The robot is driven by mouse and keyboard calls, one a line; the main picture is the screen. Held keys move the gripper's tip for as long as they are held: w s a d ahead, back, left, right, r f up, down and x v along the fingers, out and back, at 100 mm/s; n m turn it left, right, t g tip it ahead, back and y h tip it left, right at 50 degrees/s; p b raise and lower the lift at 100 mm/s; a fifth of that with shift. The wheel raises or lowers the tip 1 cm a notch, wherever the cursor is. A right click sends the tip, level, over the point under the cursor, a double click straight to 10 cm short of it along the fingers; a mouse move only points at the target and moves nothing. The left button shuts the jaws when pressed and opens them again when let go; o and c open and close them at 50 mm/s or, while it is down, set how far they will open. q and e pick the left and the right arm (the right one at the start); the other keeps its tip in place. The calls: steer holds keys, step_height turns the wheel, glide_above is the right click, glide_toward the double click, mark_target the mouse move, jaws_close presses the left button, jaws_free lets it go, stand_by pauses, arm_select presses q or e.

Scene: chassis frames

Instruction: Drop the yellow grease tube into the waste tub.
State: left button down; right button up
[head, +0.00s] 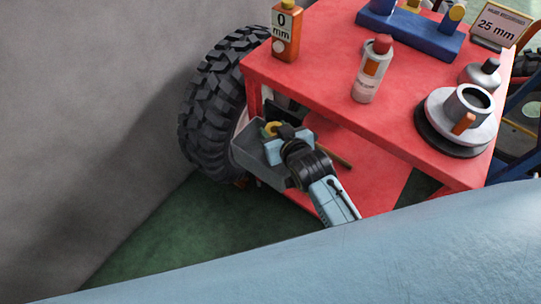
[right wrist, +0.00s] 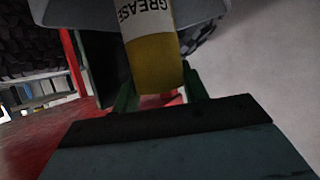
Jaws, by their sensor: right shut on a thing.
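The yellow grease tube (right wrist: 155,62) fills the middle of the right wrist view, with a white label reading "GREASE". A small part of the tube (head: 272,128) shows in the head view. My right gripper (head: 277,137) is shut on the tube; its two fingers (right wrist: 160,92) lie on either side of it. A grey open tub (head: 258,166) hangs at the left end of the red cart. The gripper and tube are over or just inside its opening; the exact height cannot be told. The tub's grey wall (right wrist: 205,10) shows behind the tube. My left gripper is not in view.
A large black tyre (head: 215,105) stands close behind the tub, near a grey wall (head: 90,120).

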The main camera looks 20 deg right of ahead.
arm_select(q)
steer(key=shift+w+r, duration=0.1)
arm_select(e)
steer(key=o, duration=1.5)
steer(key=shift+s, duration=0.2)
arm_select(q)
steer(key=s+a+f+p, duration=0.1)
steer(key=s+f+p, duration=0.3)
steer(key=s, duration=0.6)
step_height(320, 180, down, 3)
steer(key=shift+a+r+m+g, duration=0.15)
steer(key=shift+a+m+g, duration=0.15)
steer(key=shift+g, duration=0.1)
arm_select(e)
steer(key=v, duration=1.3)
